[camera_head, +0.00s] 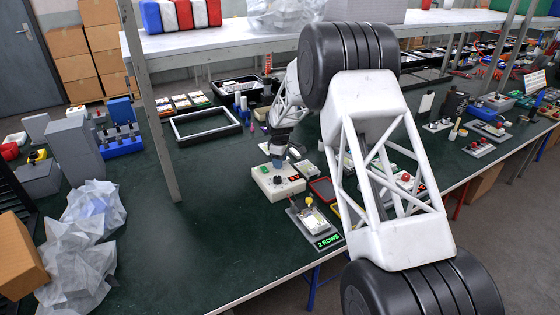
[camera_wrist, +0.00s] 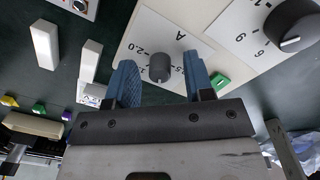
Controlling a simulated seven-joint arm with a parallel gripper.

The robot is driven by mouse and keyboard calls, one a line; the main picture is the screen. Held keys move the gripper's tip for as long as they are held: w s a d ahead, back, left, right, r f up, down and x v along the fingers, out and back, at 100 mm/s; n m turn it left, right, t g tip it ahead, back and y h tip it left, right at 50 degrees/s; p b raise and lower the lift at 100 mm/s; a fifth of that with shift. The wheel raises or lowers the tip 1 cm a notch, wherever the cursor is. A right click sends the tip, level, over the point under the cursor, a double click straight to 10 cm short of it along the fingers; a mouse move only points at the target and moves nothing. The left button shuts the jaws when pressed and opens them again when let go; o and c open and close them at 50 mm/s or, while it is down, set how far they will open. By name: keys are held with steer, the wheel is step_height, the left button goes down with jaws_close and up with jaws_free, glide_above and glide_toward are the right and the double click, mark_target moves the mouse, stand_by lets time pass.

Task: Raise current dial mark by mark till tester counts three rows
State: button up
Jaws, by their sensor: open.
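The current dial is a small dark knob (camera_wrist: 160,68) on a white panel marked A, with 2.0 to its left and another number partly hidden to its right. My gripper (camera_wrist: 160,58) is open, one blue finger on each side of the knob; I cannot tell whether they touch it. In the head view my gripper (camera_head: 278,156) points down over the white power box (camera_head: 279,184), hiding the knob. A larger black dial (camera_wrist: 294,25) sits on a second white panel to the right. The tester's display (camera_head: 328,242) reads 2 ROWS in green, in front of a lit panel (camera_head: 315,220).
Two white blocks (camera_wrist: 45,44) stand at the left. Crumpled clear wrap (camera_head: 95,205) lies on the bench's left. A shelf post (camera_head: 158,120) rises left of centre. Bare green bench (camera_head: 215,215) lies left of the box.

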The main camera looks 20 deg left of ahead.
jaws_close()
steer(key=shift+m, duration=0.5)
steer(key=m, duration=0.4)
steer(key=shift+m, duration=0.3)
steer(key=m, duration=0.6)
stand_by(0.5)
